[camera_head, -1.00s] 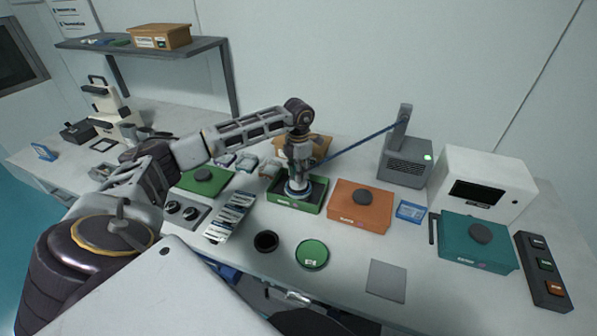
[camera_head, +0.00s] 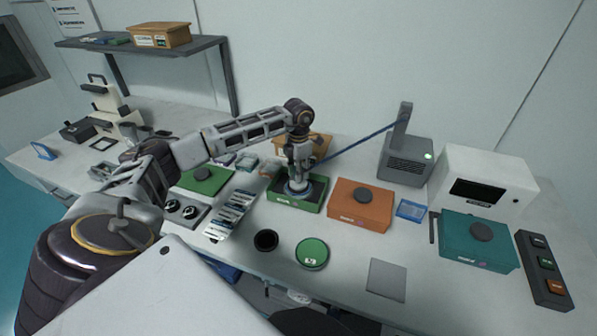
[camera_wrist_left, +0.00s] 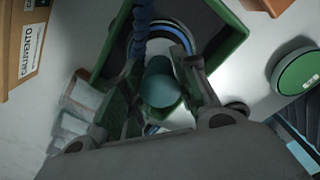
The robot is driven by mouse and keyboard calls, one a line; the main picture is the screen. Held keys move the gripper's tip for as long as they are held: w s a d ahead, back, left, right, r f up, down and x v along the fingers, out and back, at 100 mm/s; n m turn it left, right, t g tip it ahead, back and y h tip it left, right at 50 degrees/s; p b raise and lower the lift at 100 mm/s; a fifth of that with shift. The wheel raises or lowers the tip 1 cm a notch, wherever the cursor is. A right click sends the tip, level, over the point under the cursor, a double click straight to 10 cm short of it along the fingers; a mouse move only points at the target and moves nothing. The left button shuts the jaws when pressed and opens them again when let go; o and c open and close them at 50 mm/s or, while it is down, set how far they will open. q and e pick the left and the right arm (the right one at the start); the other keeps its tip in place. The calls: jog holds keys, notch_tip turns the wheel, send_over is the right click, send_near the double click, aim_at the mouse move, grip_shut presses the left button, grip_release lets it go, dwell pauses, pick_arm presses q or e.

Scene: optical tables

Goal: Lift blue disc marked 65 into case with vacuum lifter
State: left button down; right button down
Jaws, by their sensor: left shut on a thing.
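My left gripper (camera_head: 299,163) is shut on the vacuum lifter (camera_wrist_left: 160,83), whose blue hose (camera_head: 360,142) runs to a grey pump unit (camera_head: 405,172). The lifter stands upright over the open green case (camera_head: 293,207). The blue disc (camera_wrist_left: 181,34) is under the lifter's cup, inside the case walls; only its blue rim shows in the wrist view, and its marking is hidden. Whether the disc rests on the case floor cannot be told. My right gripper is not in view.
A green disc (camera_head: 312,253) and a black ring (camera_head: 266,240) lie in front. An orange case (camera_head: 358,207) stands close on the right, a teal case (camera_head: 478,247) farther right. A tilted rack of packets (camera_head: 231,214) is on the left. A grey pad (camera_head: 387,279) lies front right.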

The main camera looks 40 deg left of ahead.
pick_arm(q)
jog(key=c, duration=1)
grip_release()
jog(key=shift+r, duration=0.1)
notch_tip(320, 180, up, 12)
dwell(0.6)
